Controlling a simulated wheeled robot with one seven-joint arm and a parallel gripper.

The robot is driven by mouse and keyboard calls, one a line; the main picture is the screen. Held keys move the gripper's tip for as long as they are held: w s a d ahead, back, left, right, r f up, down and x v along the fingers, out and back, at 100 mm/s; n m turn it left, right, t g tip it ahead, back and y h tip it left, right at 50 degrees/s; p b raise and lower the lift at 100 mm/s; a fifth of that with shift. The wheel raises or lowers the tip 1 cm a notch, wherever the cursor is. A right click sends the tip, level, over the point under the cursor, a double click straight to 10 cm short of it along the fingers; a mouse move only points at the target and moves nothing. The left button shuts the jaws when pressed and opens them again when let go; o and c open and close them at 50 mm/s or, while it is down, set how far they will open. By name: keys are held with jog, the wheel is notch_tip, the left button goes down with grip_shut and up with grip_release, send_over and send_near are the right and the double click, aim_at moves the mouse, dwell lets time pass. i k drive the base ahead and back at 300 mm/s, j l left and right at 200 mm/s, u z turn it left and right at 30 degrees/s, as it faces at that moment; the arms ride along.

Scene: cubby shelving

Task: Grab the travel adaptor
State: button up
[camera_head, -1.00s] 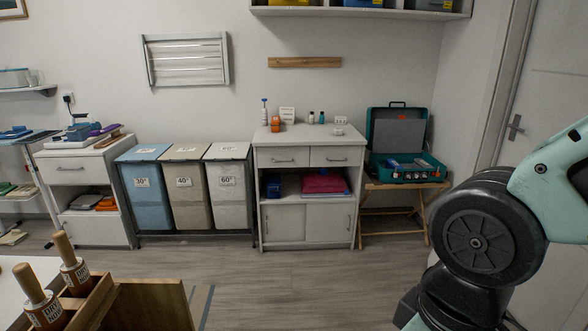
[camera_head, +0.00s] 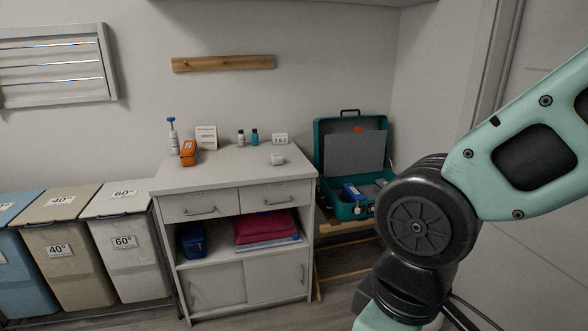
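A small white block (camera_head: 278,160), which may be the travel adaptor, lies on the top of the white cabinet (camera_head: 225,165), near its front right. It is too small to identify for certain. My gripper is out of view; only links of my arm show at the right.
An open teal suitcase (camera_head: 350,165) with items inside stands on a wooden stand right of the cabinet, partly hidden by my arm. Laundry bins (camera_head: 125,240) stand at the left. A wooden peg rail (camera_head: 223,63) hangs above the cabinet. A shelf underside crosses the top.

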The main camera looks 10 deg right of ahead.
aim_at(277, 159)
jog(key=i+l+u, duration=0.3)
jog(key=i+l, duration=0.15)
jog(key=i+l+u, duration=0.1)
jog(key=i+u, duration=0.15)
jog(key=i, duration=0.3)
jog(key=i+l+u, duration=0.2)
jog(key=i, duration=0.35)
jog(key=i+l+u, duration=0.25)
jog(key=i, duration=0.3)
jog(key=i+l+u, duration=0.25)
jog(key=i+l, duration=0.2)
